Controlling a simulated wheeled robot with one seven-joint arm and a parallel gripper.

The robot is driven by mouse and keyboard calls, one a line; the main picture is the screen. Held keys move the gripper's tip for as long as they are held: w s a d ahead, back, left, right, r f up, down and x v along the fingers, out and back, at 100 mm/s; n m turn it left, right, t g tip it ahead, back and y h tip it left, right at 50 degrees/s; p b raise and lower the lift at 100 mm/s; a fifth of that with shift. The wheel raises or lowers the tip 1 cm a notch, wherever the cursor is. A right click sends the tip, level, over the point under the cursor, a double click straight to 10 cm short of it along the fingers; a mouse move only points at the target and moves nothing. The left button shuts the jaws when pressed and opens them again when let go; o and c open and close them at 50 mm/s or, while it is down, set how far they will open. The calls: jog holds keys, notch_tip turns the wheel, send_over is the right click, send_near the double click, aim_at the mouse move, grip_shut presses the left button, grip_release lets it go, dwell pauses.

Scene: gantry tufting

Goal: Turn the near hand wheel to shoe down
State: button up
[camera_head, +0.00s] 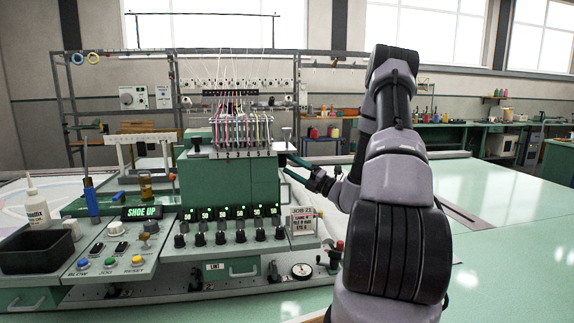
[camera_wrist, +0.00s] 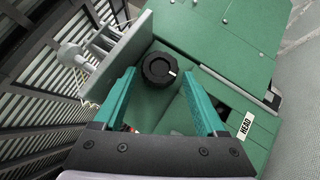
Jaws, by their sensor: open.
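The hand wheel (camera_wrist: 158,69) is a black ribbed knob with a white mark on a green housing in the wrist view. I cannot make it out in the head view. My gripper (camera_wrist: 158,76) is open, with one green finger on each side of the wheel; I cannot tell whether either touches it. In the head view my gripper (camera_head: 290,164) reaches the right side of the green machine head (camera_head: 228,184). A lit display (camera_head: 144,212) on the machine reads "SHOE UP".
A label (camera_wrist: 246,126) reading "HEAD" sits on the housing. A grey bracket (camera_wrist: 122,52) with round fittings stands left of the wheel. Several black knobs (camera_head: 221,238) line the machine front. A sign (camera_head: 303,220) stands at its right. The green table (camera_head: 500,230) on the right is mostly clear.

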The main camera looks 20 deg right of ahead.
jog(key=shift+x, duration=1)
jog(key=shift+c, duration=0.3)
jog(key=c, duration=1)
jog(key=shift+c, duration=0.2)
